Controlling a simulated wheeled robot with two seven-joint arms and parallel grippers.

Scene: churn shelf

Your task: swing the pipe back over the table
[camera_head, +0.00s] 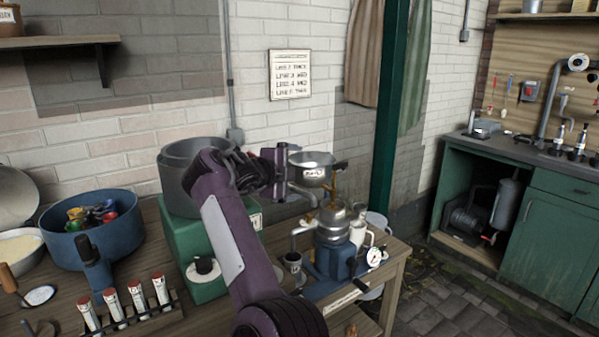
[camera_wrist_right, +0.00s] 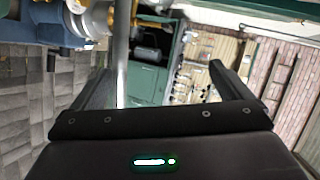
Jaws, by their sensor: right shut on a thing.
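The purple right arm reaches up across the table, and my right gripper (camera_head: 281,167) is at the metal bowl's left side. It is shut on a grey metal pipe (camera_head: 302,192), which shows just below and right of the fingers. In the right wrist view a grey pipe (camera_wrist_right: 121,50) runs upright by the left finger; the exact contact is unclear. The wooden table (camera_head: 392,262) carries a blue-based separator (camera_head: 335,262) under the metal bowl (camera_head: 312,164). My left gripper is not in view.
A green box (camera_head: 208,283) with a grey drum (camera_head: 178,200) stands behind my arm. A blue tub (camera_head: 95,248) and a rack of labelled tubes (camera_head: 136,300) are at left. A green post (camera_head: 388,110) rises behind the table. Floor is clear at right.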

